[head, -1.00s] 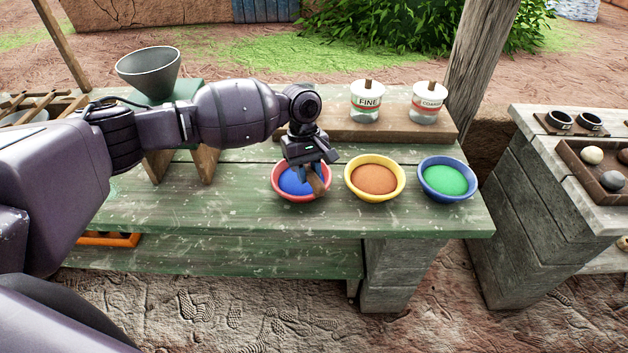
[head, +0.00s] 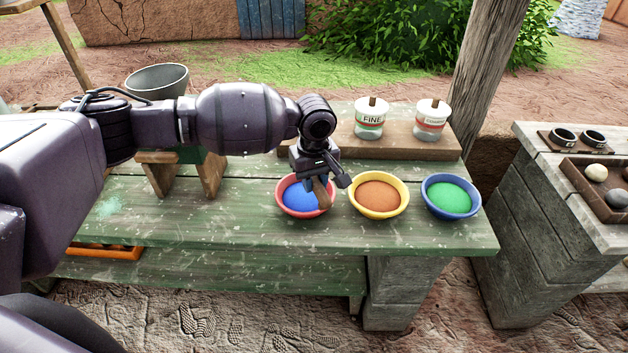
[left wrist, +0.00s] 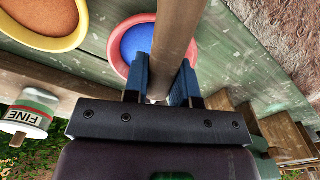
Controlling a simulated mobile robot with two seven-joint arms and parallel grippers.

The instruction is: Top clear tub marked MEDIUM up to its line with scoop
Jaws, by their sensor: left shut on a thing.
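My left gripper (head: 320,184) is shut on the wooden handle of the scoop (left wrist: 176,35), over the right part of a red bowl of blue grains (head: 297,197). The handle also shows in the head view (head: 322,194); the scoop's head cannot be made out. In the left wrist view the blue fingers (left wrist: 162,85) clasp the handle, with the red bowl (left wrist: 119,59) beyond. Two clear tubs with white lids stand on a wooden shelf: one marked FINE (head: 370,119), one apparently COARSE (head: 431,121). No tub marked MEDIUM shows; my arm covers part of the bench.
A yellow bowl of orange-brown grains (head: 378,195) and a blue bowl of green grains (head: 450,196) stand to the right. A grey funnel (head: 158,80) is partly behind my arm. The green bench (head: 220,220) is clear in front. A second bench (head: 560,210) stands right.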

